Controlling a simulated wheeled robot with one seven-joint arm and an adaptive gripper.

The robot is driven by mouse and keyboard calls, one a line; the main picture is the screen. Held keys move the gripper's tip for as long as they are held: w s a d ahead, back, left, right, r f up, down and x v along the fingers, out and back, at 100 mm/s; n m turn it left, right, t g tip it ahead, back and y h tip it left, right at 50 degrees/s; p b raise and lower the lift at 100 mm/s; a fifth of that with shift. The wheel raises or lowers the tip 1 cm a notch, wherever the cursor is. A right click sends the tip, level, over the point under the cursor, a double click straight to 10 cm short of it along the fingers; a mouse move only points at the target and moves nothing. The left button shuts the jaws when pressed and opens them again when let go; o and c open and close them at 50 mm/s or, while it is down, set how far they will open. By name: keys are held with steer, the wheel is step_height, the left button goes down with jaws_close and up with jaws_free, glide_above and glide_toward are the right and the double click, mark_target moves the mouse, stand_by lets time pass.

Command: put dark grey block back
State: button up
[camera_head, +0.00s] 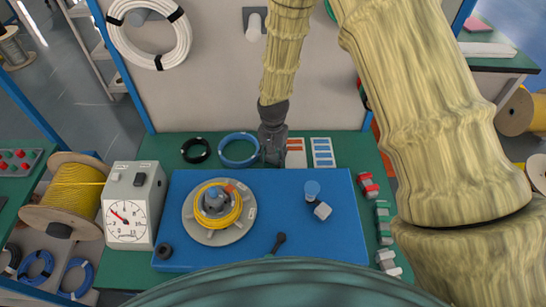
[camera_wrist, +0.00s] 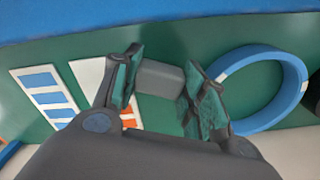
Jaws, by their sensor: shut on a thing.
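My gripper (camera_head: 272,150) is at the back of the green table, between the blue cable ring (camera_head: 239,150) and the card with orange marks (camera_head: 296,152). In the wrist view my gripper (camera_wrist: 162,78) is shut on a dark grey block (camera_wrist: 160,79), with a green-padded finger at each end of it. The block is over the green surface; whether it touches it I cannot tell. In the head view the block is hidden by the gripper.
A dial box (camera_head: 128,215) stands left. A black ring (camera_head: 196,150) and blue-marked card (camera_head: 322,153) flank the gripper area.

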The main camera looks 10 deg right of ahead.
mark_target(273, 156)
steer(key=shift+f, duration=0.7)
steer(key=shift+f, duration=0.1)
steer(key=o, duration=1)
steer(key=shift+c, duration=0.2)
step_height(273, 156, up, 12)
steer(key=b, duration=0.3)
